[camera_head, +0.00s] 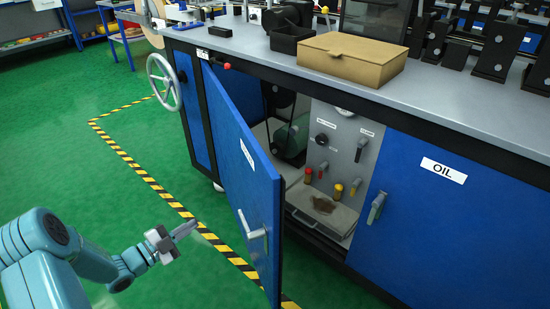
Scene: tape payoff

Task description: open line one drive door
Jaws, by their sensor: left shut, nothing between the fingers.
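The blue drive door (239,172) stands swung open, out from the front of the grey-topped machine bench. Its silver handle (251,230) is on its outer face near the free edge. Behind it the compartment shows a green motor (292,137) and a panel (342,150) with knobs and valves. My left gripper (186,229) is at the lower left, to the left of the door and apart from its handle. It is shut and empty. My right gripper is not in view.
A closed blue door labelled OIL (443,170) is to the right. A cardboard box (352,59) and a black bin (290,38) sit on the bench top. A handwheel (164,82) sticks out at the left. Green floor with yellow-black tape (152,183) is clear on the left.

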